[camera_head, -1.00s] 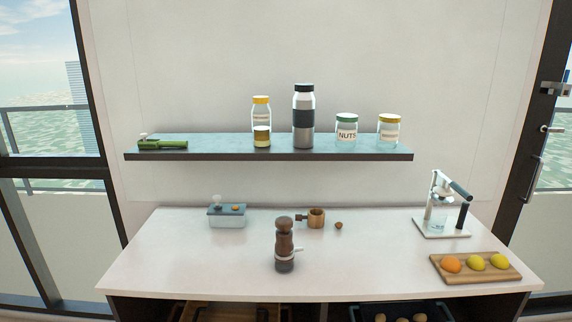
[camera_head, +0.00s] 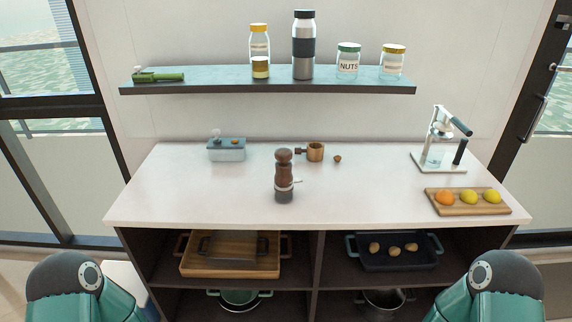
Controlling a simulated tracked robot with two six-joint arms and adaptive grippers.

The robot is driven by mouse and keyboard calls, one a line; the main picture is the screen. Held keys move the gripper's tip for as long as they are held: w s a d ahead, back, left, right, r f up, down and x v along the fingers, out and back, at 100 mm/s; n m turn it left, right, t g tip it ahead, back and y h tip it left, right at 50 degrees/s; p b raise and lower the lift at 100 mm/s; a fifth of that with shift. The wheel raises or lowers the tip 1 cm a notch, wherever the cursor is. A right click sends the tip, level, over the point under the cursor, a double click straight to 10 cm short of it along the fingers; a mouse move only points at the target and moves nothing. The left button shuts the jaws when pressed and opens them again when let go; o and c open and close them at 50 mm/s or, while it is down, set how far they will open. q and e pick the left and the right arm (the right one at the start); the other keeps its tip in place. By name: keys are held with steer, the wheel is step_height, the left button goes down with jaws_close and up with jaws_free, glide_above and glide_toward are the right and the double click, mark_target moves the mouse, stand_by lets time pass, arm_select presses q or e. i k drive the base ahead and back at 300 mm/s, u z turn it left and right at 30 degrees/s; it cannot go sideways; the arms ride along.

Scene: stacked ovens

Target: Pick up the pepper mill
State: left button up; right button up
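The pepper mill (camera_head: 284,176) stands upright on the white counter (camera_head: 190,195), near the middle. It has a dark brown wooden body, a metal band with a small side handle, and a dark base. Nothing is touching it. Green and dark parts of my two arms show at the bottom left and bottom right corners. Both of my grippers are out of the picture.
Behind the mill are a wooden nutcracker-like cup (camera_head: 315,152), a nut (camera_head: 337,159) and a lidded box (camera_head: 227,149). A juicer (camera_head: 441,140) and a fruit board (camera_head: 467,208) stand right. A shelf (camera_head: 220,84) with jars hangs above. The front counter is clear.

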mark_target(284, 176)
steer(key=z, duration=1.85)
steer(key=i, duration=0.1)
steer(key=u, duration=3)
steer(key=k, duration=0.8)
steer(key=z, duration=0.55)
steer(key=i, duration=1)
steer(key=z, duration=0.1)
